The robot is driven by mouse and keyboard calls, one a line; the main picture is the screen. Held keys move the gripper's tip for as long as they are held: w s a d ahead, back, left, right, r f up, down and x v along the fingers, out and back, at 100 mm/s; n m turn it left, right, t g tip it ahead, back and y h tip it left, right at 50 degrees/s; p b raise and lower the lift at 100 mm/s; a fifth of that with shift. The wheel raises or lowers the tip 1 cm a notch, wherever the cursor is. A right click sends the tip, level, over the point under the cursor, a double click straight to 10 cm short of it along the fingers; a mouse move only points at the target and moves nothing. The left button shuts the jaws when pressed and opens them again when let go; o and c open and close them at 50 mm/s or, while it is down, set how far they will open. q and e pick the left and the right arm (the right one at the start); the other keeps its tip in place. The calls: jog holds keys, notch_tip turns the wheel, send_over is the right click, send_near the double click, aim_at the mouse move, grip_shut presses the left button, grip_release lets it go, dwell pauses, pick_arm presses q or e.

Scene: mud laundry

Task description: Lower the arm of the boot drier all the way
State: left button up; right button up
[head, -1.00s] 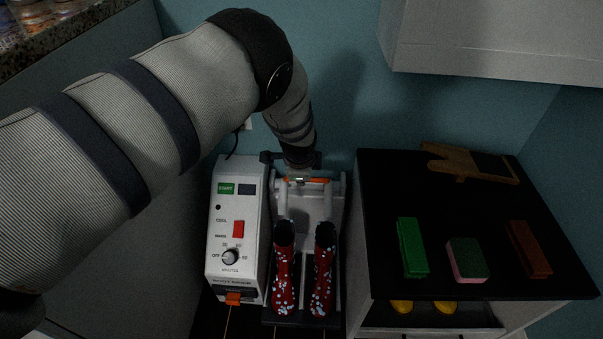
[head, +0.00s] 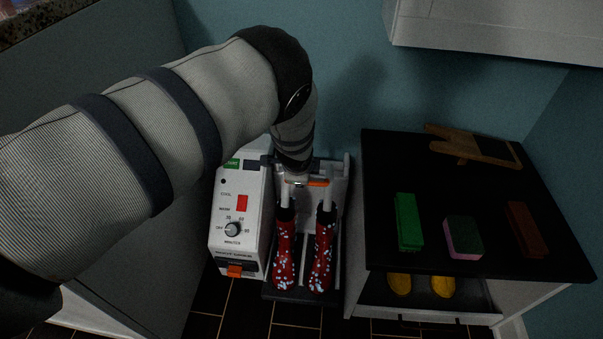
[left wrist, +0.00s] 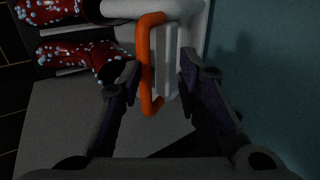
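The boot drier (head: 237,215) is a white machine with a dial, a red switch and a START button. Its movable arm has an orange handle (head: 318,183) and white tubes (head: 327,190) reaching the tops of two red spotted boots (head: 284,250). My left gripper (head: 298,181) is at the handle, seen from above. In the left wrist view the orange handle (left wrist: 146,65) lies between the fingers of my left gripper (left wrist: 160,72), close to the left finger. The fingers are apart, with a gap on the right side. My right gripper is not in view.
A black-topped cabinet (head: 380,240) stands right of the drier, with a green block (head: 408,222), a sponge (head: 463,238), a brown block (head: 526,230) and a wooden item (head: 470,146) on it. Yellow items (head: 400,284) sit below its top. A wall cabinet (head: 490,35) hangs above.

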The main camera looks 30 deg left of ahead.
pick_arm(q)
jog(key=v, duration=1.2)
jog(key=shift+c, duration=0.2)
